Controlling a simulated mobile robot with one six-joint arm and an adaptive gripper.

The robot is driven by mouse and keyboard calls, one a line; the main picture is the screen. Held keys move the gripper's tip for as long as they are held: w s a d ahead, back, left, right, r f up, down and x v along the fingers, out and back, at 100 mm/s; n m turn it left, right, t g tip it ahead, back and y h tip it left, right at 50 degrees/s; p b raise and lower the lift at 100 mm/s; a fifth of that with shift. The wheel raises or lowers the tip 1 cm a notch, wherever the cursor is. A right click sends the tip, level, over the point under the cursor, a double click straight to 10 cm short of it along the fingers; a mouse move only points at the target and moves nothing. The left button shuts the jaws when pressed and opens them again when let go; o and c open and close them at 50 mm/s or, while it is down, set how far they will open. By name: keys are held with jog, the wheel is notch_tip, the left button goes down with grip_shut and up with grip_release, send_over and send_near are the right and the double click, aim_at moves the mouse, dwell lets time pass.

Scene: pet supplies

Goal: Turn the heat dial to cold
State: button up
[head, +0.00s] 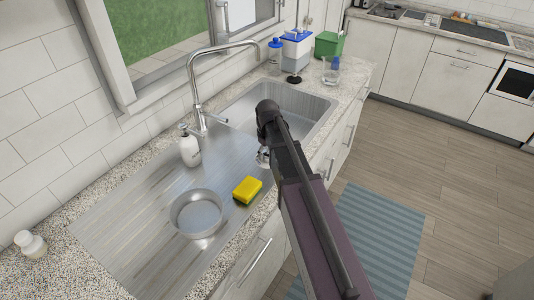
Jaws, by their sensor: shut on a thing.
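No heat dial can be made out in the head view. My arm reaches in from the lower right over the front of the sink (238,102). Its dark end (267,112) is above the basin's front left part. A small shiny piece (263,157) shows at the arm's left edge; I cannot tell what it is. My gripper's fingertips are hidden by the arm. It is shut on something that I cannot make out.
A curved faucet (196,88), a soap bottle (190,147), a round metal pan (196,213) and a yellow sponge (247,189) are around the sink. A green box (329,45) and a clear jug (331,72) stand behind. The stove (387,11) is far back.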

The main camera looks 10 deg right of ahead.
jog(key=shift+s+n, duration=0.1)
jog(key=shift+n, duration=0.5)
jog(key=o, duration=1.2)
jog(key=shift+c, duration=0.2)
jog(key=shift+m, duration=0.4)
